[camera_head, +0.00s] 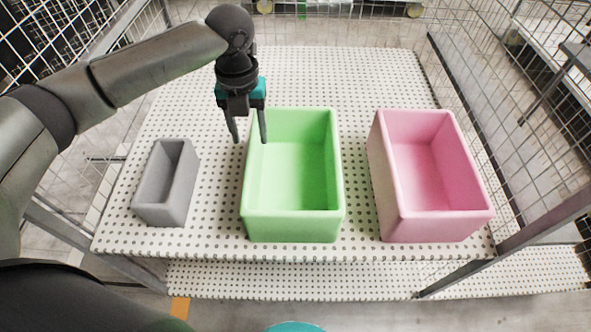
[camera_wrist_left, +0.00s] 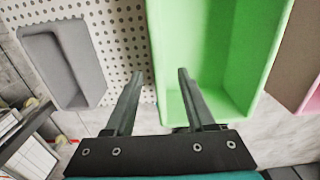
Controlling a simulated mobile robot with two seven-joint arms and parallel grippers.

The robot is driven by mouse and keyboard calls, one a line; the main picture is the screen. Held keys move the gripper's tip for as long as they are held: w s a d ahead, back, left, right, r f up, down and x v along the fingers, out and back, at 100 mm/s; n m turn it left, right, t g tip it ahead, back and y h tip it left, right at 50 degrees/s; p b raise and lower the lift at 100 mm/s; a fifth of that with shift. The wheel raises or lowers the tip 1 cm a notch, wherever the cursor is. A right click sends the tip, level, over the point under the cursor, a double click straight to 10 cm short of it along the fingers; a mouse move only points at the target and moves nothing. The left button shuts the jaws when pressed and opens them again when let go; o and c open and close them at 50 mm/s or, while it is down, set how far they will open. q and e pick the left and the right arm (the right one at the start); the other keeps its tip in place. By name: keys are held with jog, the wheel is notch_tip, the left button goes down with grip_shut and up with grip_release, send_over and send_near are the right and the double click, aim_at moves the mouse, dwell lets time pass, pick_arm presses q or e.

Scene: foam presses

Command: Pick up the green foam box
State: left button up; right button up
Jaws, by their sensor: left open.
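The green foam box (camera_head: 292,226) is an open-topped box standing in the middle of the perforated white shelf in the head view. It also shows in the left wrist view (camera_wrist_left: 268,62). My left gripper (camera_head: 249,141) is open and empty. It points down at the left wall of the green box, near the back left corner. In the left wrist view my left gripper (camera_wrist_left: 158,82) has one finger over the shelf and the other over the box's inside, with the wall between them in the picture. I cannot tell whether the fingers touch the wall. My right gripper is not in view.
A smaller grey box (camera_head: 162,215) stands left of the green box, and a pink box (camera_head: 432,228) stands to its right. Gaps of bare shelf (camera_head: 215,190) separate the boxes. Wire mesh (camera_head: 480,110) bounds the shelf's right side. The back of the shelf is clear.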

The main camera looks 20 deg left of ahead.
aim_at(252, 153)
pick_arm(q)
notch_tip(252, 153, down, 6)
jog(key=shift+s+r+b, duration=0.1)
jog(key=shift+r+b, duration=0.1)
jog(key=shift+b, duration=0.5)
jog(key=shift+f, duration=0.75)
jog(key=shift+f+b, duration=0.3)
jog(key=f, duration=0.1)
jog(key=f+b, duration=0.1)
jog(key=f, duration=0.1)
jog(key=shift+a+f, duration=0.25)
jog(key=shift+f, duration=0.15)
jog(key=shift+f+b, duration=0.25)
jog(key=shift+b, duration=0.05)
grip_shut()
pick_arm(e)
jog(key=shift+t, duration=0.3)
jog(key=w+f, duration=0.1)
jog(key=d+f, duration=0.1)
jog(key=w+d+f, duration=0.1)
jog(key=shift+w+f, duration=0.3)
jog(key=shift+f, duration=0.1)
